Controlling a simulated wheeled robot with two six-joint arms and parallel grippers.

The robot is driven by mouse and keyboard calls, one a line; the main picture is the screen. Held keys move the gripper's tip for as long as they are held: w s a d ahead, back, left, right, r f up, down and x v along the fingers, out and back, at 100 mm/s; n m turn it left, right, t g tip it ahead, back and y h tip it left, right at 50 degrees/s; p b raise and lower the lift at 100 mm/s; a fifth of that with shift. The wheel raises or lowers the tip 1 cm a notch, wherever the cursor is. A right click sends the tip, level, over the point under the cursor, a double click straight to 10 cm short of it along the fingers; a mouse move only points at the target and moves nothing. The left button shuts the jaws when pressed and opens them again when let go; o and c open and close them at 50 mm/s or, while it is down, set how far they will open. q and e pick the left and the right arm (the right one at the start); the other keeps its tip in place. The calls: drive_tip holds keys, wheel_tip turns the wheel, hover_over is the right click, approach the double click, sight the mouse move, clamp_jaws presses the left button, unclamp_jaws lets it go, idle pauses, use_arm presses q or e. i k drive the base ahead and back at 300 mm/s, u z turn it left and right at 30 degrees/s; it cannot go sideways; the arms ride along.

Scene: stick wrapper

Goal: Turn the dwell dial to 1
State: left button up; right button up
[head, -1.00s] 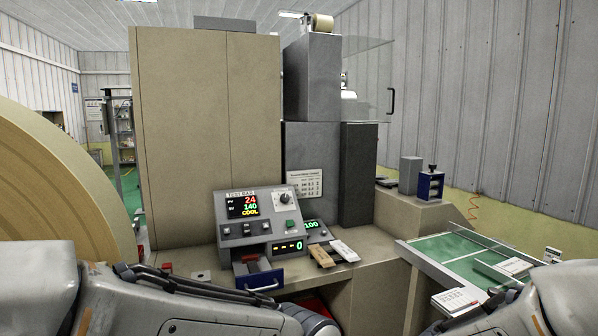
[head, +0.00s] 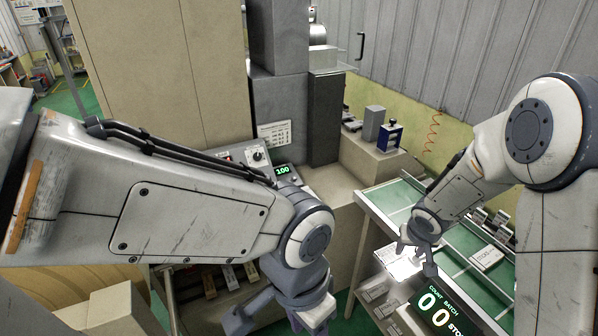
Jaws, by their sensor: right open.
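The dial (head: 257,155), with a white face and a dark knob, sits on the grey control box behind my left arm. Its markings are too small to read, so I cannot tell its setting or whether it is the dwell dial. My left arm hides most of the box. My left gripper (head: 268,318) is low at the bottom of the head view, in front of and below the dial, partly cut off by the frame edge; its jaws are unclear. My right gripper (head: 416,262) is open, pointing down by the green-topped table, well right of the dial.
A printed card (head: 274,134) is on the grey cabinet. A counter display (head: 432,305) stands at the lower right. The green table (head: 398,195) holds small packs; a blue-fronted box (head: 389,137) stands behind.

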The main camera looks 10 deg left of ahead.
sight(257, 156)
drive_tip(key=z, duration=0.15)
drive_tip(key=i, duration=0.9)
drive_tip(key=u, duration=0.75)
drive_tip(key=i, duration=0.8)
drive_tip(key=u, duration=0.7)
